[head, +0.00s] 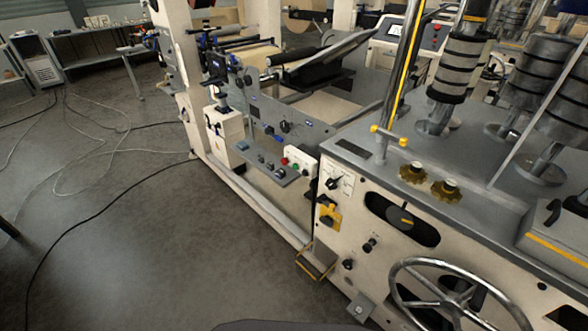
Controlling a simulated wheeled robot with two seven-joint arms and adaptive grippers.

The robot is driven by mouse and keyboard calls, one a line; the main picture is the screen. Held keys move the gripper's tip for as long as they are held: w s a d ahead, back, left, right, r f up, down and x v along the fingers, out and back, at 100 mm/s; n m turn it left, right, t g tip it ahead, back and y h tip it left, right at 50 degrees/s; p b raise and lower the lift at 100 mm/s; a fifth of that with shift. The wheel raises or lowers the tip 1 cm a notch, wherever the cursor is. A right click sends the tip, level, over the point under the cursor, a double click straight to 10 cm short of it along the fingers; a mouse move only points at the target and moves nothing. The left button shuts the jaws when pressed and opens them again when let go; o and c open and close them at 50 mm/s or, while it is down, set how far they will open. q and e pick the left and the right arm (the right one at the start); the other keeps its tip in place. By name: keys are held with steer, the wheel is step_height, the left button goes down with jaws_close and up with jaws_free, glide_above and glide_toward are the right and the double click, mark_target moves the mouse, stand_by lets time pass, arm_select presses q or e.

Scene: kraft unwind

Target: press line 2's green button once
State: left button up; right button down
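A small white control box (301,158) sits on the side of the machine near the middle of the head view. A green button (295,168) and a red button (284,161) are on its front face, the green one to the right of the red. No label is readable, so I cannot tell which line it belongs to. Neither of my grippers is in view.
A grey shelf with small knobs (265,165) juts out left of the box. A large handwheel (455,300) and yellow knobs (413,173) are on the right machine. Cables (100,215) lie on the left floor. The front-left floor (165,270) is otherwise clear.

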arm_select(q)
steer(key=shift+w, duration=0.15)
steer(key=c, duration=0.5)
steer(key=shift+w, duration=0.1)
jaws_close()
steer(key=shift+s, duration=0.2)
